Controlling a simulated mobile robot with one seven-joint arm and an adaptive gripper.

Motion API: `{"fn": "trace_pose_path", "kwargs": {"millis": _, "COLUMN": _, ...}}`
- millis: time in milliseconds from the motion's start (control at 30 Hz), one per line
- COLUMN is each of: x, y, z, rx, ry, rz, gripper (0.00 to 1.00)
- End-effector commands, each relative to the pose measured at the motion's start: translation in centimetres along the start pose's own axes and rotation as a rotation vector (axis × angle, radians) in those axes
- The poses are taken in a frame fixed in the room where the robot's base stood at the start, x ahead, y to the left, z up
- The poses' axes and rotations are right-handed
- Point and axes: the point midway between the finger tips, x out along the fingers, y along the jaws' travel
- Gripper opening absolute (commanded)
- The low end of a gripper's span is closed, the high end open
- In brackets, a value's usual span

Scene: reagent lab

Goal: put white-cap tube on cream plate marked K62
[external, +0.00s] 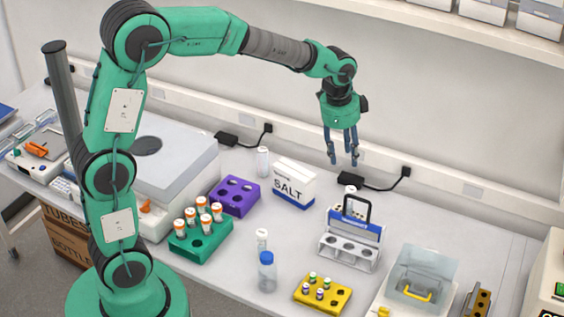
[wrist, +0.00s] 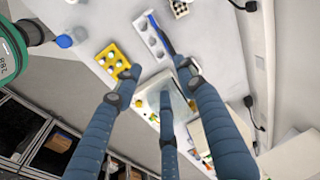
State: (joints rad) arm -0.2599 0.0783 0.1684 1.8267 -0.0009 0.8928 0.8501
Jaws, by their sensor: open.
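Several clear tubes with white caps stand upright. One white-cap tube (external: 262,239) is at the front middle, behind a blue-capped bottle. Another white-cap tube (external: 263,161) is at the back, left of the salt box. A third white-topped item (external: 350,190) shows partly behind the grey rack. I cannot tell which is the task's tube. I can make out no cream plate and no K62 mark. My gripper (external: 343,160) is open and empty, high above the back of the bench, with its fingers pointing down. Its spread fingers also show in the wrist view (wrist: 160,78).
A green rack (external: 203,246) of orange-capped bottles, an empty purple rack (external: 235,196), a salt box (external: 294,184), a grey handled rack (external: 350,251), the blue-capped bottle (external: 267,275), a yellow rack (external: 322,294) and a clear-lidded box (external: 420,272) crowd the bench.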

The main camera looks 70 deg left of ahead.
Motion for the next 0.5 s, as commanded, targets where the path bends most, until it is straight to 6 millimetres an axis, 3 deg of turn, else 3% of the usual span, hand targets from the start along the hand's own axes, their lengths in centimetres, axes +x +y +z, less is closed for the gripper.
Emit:
{"fn": "trace_pose_path", "kwargs": {"millis": 33, "x": -1.5, "y": 1.4, "z": 0.2, "rx": -0.017, "ry": 0.012, "rz": -0.010, "gripper": 0.40}}
{"fn": "trace_pose_path", "kwargs": {"millis": 200, "x": -5.5, "y": 5.4, "z": 1.3, "rx": -0.092, "ry": 0.045, "rz": -0.033, "gripper": 0.40}}
{"fn": "trace_pose_path", "kwargs": {"millis": 500, "x": -10.8, "y": 12.7, "z": 4.2, "rx": -0.224, "ry": 0.112, "rz": -0.061, "gripper": 0.40}}
